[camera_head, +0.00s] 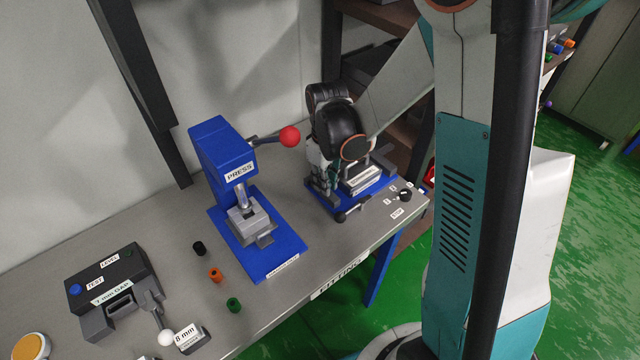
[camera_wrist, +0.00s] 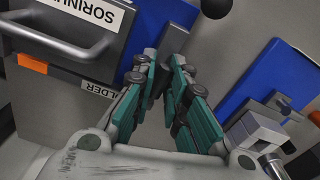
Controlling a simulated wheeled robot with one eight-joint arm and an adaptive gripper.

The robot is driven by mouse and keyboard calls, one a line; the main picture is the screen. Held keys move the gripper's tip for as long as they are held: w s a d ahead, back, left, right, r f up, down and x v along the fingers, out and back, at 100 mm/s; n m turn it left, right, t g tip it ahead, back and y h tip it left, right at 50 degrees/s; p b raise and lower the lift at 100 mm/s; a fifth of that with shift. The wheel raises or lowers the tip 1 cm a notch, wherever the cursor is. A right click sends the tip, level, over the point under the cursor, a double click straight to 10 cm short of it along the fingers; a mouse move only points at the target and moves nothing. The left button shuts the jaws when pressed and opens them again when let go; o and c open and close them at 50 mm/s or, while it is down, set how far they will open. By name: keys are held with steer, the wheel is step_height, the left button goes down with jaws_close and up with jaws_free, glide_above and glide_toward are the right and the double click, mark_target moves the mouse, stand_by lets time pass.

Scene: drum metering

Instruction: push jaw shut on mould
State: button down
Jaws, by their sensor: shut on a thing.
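My gripper (camera_head: 322,188) is low over the right end of the bench, at the left side of a fixture. The fixture has a blue base (camera_head: 378,192) and a grey block with a white label (camera_head: 364,178). In the wrist view, the teal fingers of my gripper (camera_wrist: 166,68) are close together around a dark grey upright piece (camera_wrist: 174,38). This piece seems to be part of the fixture's jaw; its lower part is hidden by the fingers. I cannot tell whether the jaw touches the mould.
A blue press (camera_head: 219,155) with a red-knobbed lever (camera_head: 289,136) stands left of my gripper. A black gauge box (camera_head: 106,277) and several small coloured cylinders lie further left. A small black knob (camera_head: 404,196) sits near the bench's right end.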

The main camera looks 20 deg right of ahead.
steer(key=shift+w+d, duration=0.3)
steer(key=shift+d, duration=0.5)
steer(key=c, duration=1.6)
jaws_free()
steer(key=shift+c, duration=0.2)
step_height(320, 180, up, 8)
